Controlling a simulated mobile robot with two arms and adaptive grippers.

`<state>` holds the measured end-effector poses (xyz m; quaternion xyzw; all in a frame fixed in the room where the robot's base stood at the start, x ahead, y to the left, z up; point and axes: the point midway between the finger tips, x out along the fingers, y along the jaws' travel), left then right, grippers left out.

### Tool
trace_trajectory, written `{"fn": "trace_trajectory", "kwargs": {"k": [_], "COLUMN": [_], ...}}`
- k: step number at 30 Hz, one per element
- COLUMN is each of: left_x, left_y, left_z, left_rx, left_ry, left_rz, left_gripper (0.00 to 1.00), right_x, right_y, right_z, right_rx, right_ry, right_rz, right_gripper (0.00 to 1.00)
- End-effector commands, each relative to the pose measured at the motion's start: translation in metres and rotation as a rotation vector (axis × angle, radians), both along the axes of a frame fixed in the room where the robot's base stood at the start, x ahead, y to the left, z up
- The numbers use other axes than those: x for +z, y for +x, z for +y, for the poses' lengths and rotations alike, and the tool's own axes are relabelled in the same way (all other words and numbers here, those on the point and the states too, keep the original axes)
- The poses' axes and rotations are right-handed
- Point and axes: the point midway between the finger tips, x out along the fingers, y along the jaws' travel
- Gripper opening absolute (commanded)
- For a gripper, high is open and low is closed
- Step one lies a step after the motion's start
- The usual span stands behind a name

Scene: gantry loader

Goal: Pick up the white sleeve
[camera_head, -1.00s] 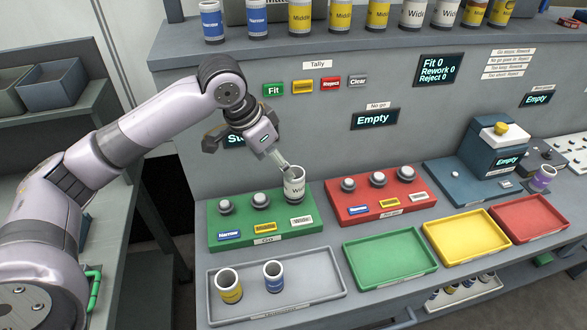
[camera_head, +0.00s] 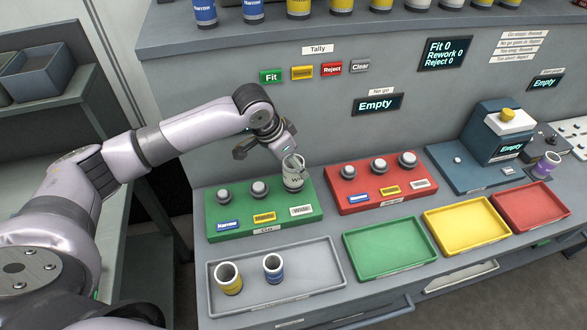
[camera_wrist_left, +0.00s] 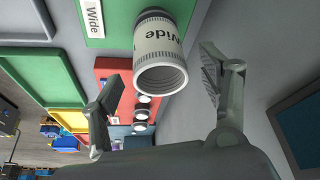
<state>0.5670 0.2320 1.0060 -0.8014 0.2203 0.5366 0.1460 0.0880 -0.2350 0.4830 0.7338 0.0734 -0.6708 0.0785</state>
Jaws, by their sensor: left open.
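The white sleeve (camera_head: 293,176), marked "Wide", stands upright at the wide spot of the green gauge block (camera_head: 262,220). In the left wrist view the white sleeve (camera_wrist_left: 160,50) shows its open end between the two fingers. My left gripper (camera_head: 290,158) is at the top of the sleeve. In the left wrist view my left gripper (camera_wrist_left: 160,85) is open, with a finger on each side and a gap to the sleeve. What is under the sleeve is hidden. My right gripper is not in view.
A grey tray (camera_head: 318,290) in front holds a yellow and a blue sleeve. A red gauge block (camera_head: 350,205) stands to the right. Green (camera_head: 390,247), yellow (camera_head: 466,229) and red (camera_head: 532,206) trays are empty. A shelf of sleeves runs along the back.

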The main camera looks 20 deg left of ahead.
Motion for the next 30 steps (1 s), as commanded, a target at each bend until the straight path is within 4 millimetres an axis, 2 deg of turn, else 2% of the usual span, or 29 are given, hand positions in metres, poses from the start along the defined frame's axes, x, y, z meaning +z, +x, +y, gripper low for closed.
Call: {"fn": "trace_trajectory", "kwargs": {"k": [5,10,15,22,30], "left_x": [-0.009,-0.03,-0.049,-0.051,-0.051], "left_y": [0.004,0.014,0.02,0.02,0.02], "left_z": [-0.002,-0.006,-0.01,-0.01,-0.01], "left_rx": [0.0,0.001,-0.001,-0.001,-0.001], "left_ry": [0.0,0.0,0.001,0.001,0.001], "left_rz": [0.002,0.003,0.001,-0.001,-0.001], "left_gripper": [0.7,0.7,0.7,0.7,0.53], "right_x": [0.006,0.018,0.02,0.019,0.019], "right_y": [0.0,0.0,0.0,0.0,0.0], "right_z": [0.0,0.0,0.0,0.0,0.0], "right_rx": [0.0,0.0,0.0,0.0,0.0], "right_ry": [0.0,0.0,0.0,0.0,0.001], "right_rz": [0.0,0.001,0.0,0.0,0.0], "right_gripper": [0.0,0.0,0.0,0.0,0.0]}}
